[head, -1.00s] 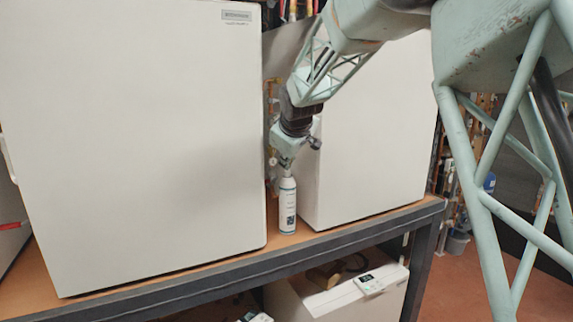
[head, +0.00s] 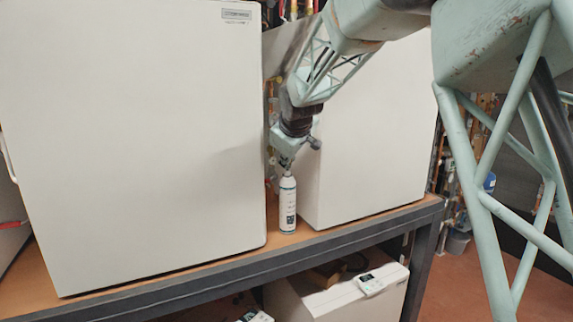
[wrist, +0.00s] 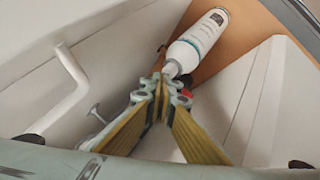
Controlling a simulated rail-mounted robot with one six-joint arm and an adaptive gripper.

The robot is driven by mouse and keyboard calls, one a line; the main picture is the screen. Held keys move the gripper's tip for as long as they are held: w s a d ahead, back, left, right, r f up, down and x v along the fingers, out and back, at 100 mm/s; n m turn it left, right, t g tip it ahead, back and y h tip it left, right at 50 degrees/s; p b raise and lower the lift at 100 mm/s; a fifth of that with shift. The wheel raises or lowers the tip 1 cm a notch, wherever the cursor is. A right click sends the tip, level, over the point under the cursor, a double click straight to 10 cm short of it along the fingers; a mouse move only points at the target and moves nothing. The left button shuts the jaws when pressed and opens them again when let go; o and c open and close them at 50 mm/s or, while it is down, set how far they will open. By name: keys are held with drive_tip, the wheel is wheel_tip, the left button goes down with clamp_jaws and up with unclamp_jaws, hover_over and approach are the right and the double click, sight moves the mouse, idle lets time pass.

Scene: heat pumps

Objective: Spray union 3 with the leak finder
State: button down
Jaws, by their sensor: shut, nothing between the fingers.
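The leak finder is a white spray can (head: 287,207) standing upright on the bench top between two white heat pump cabinets. It also shows in the wrist view (wrist: 199,39), just beyond my fingertips. My gripper (head: 286,164) is directly above the can's top in the head view. In the wrist view the fingers (wrist: 163,88) are shut and hold nothing. The tips are close to the can's nozzle end; I cannot tell whether they touch it. Union 3 cannot be made out in either view.
A large white cabinet (head: 135,140) stands left of the can and another (head: 375,130) right, leaving a narrow gap. Pipework (head: 271,125) shows behind the gap. The wooden bench top (head: 390,215) has a dark front edge. A white handle (wrist: 72,85) sticks out in the wrist view.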

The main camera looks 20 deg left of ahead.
drive_tip(key=shift+f, duration=0.4)
drive_tip(key=shift+r, duration=0.45)
idle(0.6)
drive_tip(key=shift+r+p, duration=1.75)
drive_tip(key=shift+r, duration=1.25)
